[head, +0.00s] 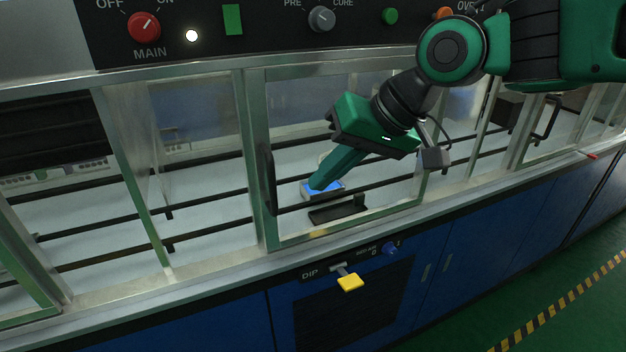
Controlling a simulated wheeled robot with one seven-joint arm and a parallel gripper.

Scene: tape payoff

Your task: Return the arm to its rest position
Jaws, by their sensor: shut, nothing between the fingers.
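My green gripper (316,187) hangs from the arm at the upper right and slants down and left. Its fingers are shut, with nothing seen between them. The fingertips overlap a small tray-like piece with a bright blue face (332,187) inside the machine; I cannot tell whether they touch it. The gripper shows against a framed bay of the machine (258,150), between its upright metal posts. I cannot tell how deep it is in the bay. My arm bends at a round green joint and leaves the picture at the upper right.
Black rails (90,212) run lengthwise over the pale bed. A dark bracket (338,211) sits just below the blue-faced piece. A black handle (269,180) stands left of my gripper. A yellow-tipped DIP lever (349,282) sticks out below. Green floor lies open at lower right.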

